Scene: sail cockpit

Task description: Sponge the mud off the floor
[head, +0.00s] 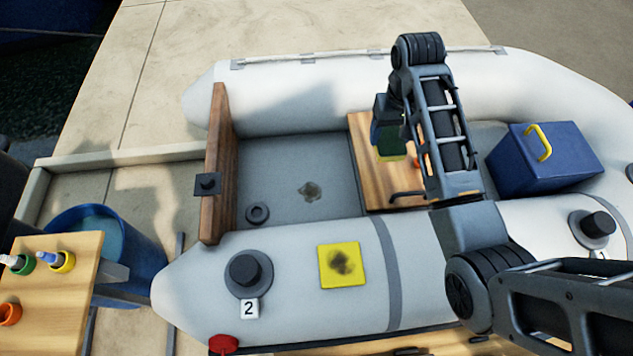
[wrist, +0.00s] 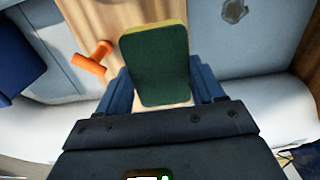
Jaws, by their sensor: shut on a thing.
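A brown mud patch (head: 310,191) lies on the grey boat floor (head: 275,165), left of the wooden seat. It also shows at the top of the wrist view (wrist: 235,11). My gripper (head: 388,128) is above the wooden seat, right of the mud. It is shut on a sponge (wrist: 158,65) with a dark green face and a yellow edge. The blue fingers sit on both sides of the sponge in the wrist view. In the head view, my arm partly hides the sponge and the seat.
The wooden seat (head: 365,170) bears an orange handled thing (wrist: 92,60). A blue box (head: 545,160) stands right. A wooden transom (head: 216,170) bounds the floor at left. A yellow square with a dark stain (head: 342,265) lies on the near tube. A blue bucket (head: 125,255) stands outside.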

